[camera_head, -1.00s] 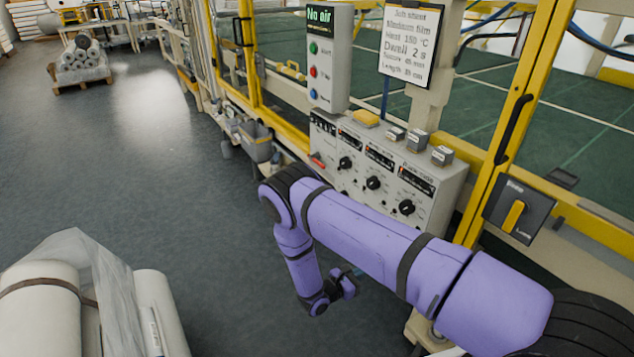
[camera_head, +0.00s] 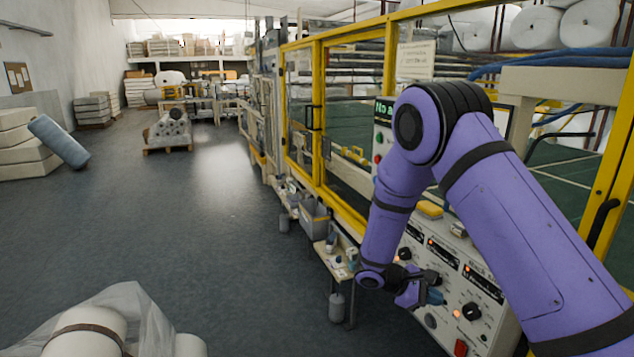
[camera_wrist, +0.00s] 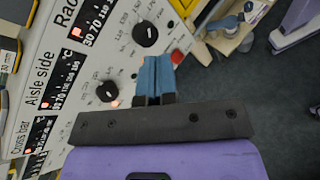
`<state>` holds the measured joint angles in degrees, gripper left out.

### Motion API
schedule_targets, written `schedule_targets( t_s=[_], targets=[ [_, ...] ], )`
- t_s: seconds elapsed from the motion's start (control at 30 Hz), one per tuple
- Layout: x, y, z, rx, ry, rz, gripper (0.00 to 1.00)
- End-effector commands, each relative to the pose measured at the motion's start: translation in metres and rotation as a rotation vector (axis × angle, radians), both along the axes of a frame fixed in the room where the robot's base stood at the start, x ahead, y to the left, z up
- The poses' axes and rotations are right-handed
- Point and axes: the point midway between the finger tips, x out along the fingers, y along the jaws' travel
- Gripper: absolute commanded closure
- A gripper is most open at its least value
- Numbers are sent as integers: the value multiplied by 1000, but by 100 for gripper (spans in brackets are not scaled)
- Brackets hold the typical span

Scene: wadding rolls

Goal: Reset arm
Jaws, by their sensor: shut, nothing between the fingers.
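My purple arm is bent, with its elbow high in front of the machine and its forearm hanging down. My gripper (camera_head: 434,297) is at its lower end, in front of the lower left part of the grey control panel (camera_head: 497,327). In the wrist view the blue fingers (camera_wrist: 155,75) are together and empty. There the panel's black knobs (camera_wrist: 145,34) and small displays fill the left side. I cannot tell whether the fingertips touch the panel. The arm hides part of the panel and most of the "No air" box (camera_head: 383,137).
A yellow-framed machine (camera_head: 318,120) runs along the right. A small side table (camera_head: 336,262) and a grey bin (camera_head: 314,217) stand left of the panel. Plastic-wrapped rolls (camera_head: 90,335) are at the lower left. A loaded pallet (camera_head: 168,132) stands farther back. The middle floor (camera_head: 200,235) is clear.

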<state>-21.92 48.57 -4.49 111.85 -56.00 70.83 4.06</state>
Motion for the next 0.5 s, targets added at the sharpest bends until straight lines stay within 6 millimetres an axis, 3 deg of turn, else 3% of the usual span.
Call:
schedule_targets(
  t_s=[0.1,0.5],
  targets=[
    [-8,-6,42,76,-65,-74,100],
    [-57,-23,155,322,-272,-292,100]
  ],
)
